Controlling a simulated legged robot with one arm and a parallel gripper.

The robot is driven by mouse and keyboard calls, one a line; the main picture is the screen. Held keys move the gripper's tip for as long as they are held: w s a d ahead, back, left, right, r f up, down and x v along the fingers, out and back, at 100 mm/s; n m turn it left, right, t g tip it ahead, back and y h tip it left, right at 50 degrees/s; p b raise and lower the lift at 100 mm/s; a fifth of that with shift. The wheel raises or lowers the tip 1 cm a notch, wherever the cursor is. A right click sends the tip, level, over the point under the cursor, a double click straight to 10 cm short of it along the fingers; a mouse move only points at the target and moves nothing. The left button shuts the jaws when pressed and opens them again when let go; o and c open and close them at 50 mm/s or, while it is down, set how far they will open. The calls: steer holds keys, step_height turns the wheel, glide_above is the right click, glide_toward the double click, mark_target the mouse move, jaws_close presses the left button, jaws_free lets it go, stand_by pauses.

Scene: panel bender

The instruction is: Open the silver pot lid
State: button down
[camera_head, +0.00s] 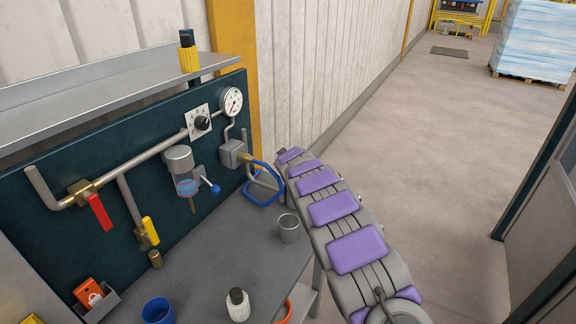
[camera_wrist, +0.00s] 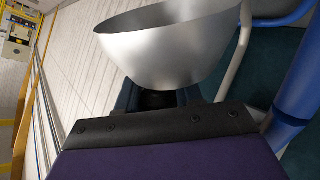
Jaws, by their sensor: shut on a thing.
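The silver pot lid (camera_wrist: 170,45) fills the upper middle of the wrist view as a smooth silver bowl shape, its rounded side toward my gripper. My gripper (camera_wrist: 152,100) is shut on a dark part below it that looks like a knob. The fingertips are partly hidden behind my black mounting plate. In the head view my grey arm with purple pads reaches up and left over the bench edge. I cannot make out the fingers or the lid there. A silver cup-shaped pot (camera_head: 288,230) shows just left of the arm, upright with its top open.
A pipe panel (camera_head: 100,160) with valves stands behind the bench (camera_head: 215,250). A white bottle (camera_head: 237,305) and blue cup (camera_head: 158,311) stand in front.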

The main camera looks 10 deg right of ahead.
steer(key=shift+w+a, duration=0.15)
steer(key=shift+a, duration=0.05)
stand_by(0.3)
steer(key=c, duration=0.8)
jaws_free()
steer(key=shift+o, duration=0.2)
steer(key=p+v, duration=0.4)
steer(key=v, duration=1.3)
steer(key=shift+a+r, duration=0.2)
steer(key=shift+a, duration=0.05)
